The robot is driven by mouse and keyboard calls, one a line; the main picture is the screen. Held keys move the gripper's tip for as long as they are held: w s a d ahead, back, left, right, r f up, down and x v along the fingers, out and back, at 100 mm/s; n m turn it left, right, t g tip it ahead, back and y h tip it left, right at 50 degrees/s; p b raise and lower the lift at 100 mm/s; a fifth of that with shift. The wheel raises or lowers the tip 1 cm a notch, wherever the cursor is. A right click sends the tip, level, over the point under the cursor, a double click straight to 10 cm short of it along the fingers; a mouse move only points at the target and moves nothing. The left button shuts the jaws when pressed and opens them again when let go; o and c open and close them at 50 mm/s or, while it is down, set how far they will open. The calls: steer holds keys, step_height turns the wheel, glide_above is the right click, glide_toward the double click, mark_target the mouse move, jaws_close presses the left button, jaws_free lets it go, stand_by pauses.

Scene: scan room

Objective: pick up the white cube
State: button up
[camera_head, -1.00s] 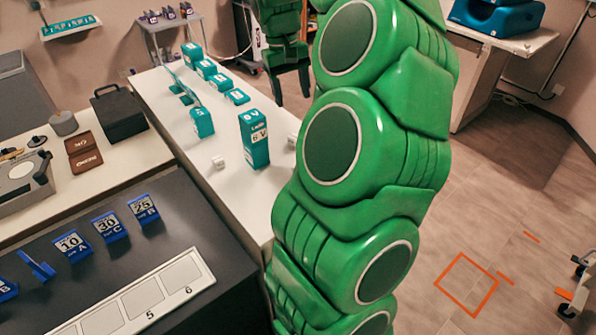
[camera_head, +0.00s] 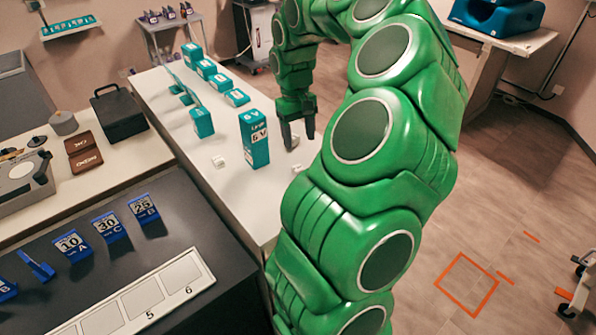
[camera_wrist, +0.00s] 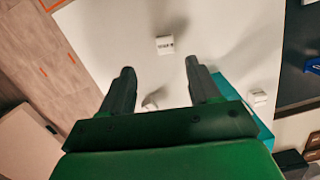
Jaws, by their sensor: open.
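A small white cube (camera_wrist: 165,45) with dark marking on one face lies on the white table, ahead of my fingertips in the wrist view. My gripper (camera_head: 298,140) points down, open and empty, right of the teal box. In the wrist view its two fingers (camera_wrist: 160,78) are spread apart, with the marked cube beyond them.
Several teal boxes (camera_head: 203,122) stand farther left and back on the white table (camera_head: 225,180). A black case (camera_head: 119,113) and brown boxes (camera_head: 83,151) lie further left. A dark counter (camera_head: 180,215) with blue number stands (camera_head: 107,228) is in front. Floor lies to the right.

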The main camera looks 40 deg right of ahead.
glide_above(298, 167)
steer(key=f, duration=0.4)
steer(key=shift+w+d+f, duration=0.2)
steer(key=shift+d+f, duration=0.15)
steer(key=shift+s+a+f, duration=0.1)
steer(key=shift+a+f, duration=0.05)
steer(key=shift+f, duration=0.8)
steer(key=shift+s+a+f, duration=0.1)
steer(key=shift+a+f, duration=0.05)
steer(key=shift+f, duration=0.75)
steer(key=shift+a+f, duration=0.15)
steer(key=shift+f, duration=0.8)
steer(key=shift+c, duration=0.4)
steer(key=c, duration=1)
steer(key=shift+c, duration=0.2)
steer(key=shift+r, duration=0.2)
